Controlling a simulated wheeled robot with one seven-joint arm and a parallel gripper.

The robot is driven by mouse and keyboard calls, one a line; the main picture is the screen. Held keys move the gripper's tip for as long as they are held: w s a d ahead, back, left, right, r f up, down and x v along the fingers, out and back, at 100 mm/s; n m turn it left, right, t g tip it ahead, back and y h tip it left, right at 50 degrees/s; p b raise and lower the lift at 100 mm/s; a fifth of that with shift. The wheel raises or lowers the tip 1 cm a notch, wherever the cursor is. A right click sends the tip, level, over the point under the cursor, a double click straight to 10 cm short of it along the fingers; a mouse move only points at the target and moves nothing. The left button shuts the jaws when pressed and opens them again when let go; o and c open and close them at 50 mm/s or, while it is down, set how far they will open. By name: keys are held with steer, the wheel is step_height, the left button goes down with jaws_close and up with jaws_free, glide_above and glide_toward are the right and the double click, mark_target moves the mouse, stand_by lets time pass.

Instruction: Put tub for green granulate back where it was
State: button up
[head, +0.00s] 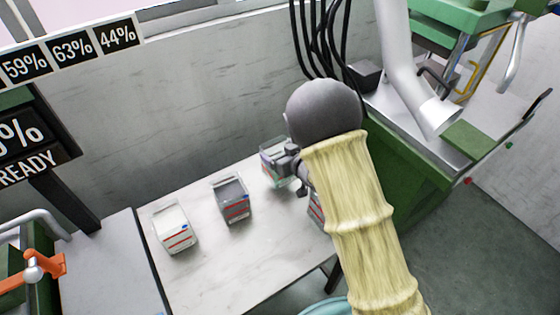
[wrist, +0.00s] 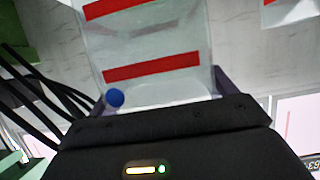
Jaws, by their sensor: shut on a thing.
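The tub for green granulate (head: 272,162), see-through with a greenish tint at its lower edge, is at the far right part of the white table, by the wall. My gripper (head: 287,164) is shut on it from the right. In the wrist view the clear tub (wrist: 150,45) with red stripes and a blue dot fills the space between my fingers (wrist: 160,92). My arm covers part of the scene in the head view. I cannot tell whether the tub touches the table or is just above it.
A tub with white contents (head: 174,228) and a tub with dark grey contents (head: 232,199) stand left on the table (head: 205,275). Another tub (head: 316,209) is mostly hidden behind my arm. Black cables (head: 318,40) hang behind; a green machine (head: 405,165) stands at right.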

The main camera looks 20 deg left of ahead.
mark_target(272, 155)
steer(key=shift+f, duration=2.05)
steer(key=shift+f, duration=0.15)
steer(key=o, duration=1.7)
steer(key=b+v, duration=0.1)
steer(key=v, duration=1.1)
steer(key=shift+d, duration=0.1)
